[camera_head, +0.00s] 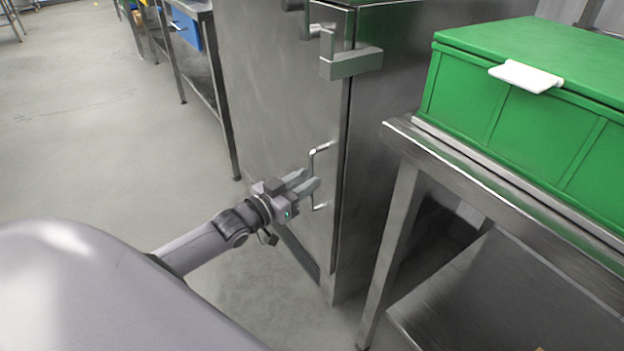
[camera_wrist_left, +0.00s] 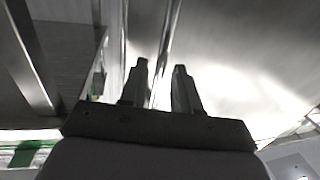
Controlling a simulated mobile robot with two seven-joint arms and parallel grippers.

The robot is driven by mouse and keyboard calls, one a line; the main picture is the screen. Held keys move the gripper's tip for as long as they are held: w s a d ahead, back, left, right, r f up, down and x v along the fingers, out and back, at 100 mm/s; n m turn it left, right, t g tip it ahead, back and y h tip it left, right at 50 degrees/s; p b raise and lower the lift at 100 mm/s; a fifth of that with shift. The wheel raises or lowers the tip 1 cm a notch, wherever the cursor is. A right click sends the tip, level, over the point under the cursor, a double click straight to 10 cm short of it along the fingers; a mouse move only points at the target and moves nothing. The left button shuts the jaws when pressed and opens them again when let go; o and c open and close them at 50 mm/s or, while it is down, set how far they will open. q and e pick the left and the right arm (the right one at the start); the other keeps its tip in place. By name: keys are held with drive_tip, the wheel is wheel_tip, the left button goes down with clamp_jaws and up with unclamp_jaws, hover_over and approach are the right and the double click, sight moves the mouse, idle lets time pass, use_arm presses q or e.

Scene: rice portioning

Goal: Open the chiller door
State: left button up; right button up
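The chiller is a tall stainless steel cabinet in the middle of the head view. Its door (camera_head: 275,110) faces left and looks closed, with a dark seam along its right edge. A bent metal bar handle (camera_head: 312,159) stands out from the door near that edge. My left gripper (camera_head: 311,178) is at the handle's middle height, its fingers apart and pointing towards it. In the left wrist view the open fingers (camera_wrist_left: 160,67) show with a bright upright strip between them; I cannot tell whether it is the handle or whether they touch it. My right gripper is not in view.
A steel table (camera_head: 402,129) stands close right of the chiller, carrying a green lidded crate (camera_head: 510,115). A steel latch block (camera_head: 350,64) sits higher on the chiller's corner. Another steel rack (camera_head: 211,70) stands behind left. The floor (camera_head: 90,130) left of the door is clear.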

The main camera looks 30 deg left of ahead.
use_arm(q)
drive_tip(key=shift+w+d, duration=0.25)
drive_tip(key=shift+w, duration=0.9)
clamp_jaws()
drive_tip(key=shift+s, duration=0.15)
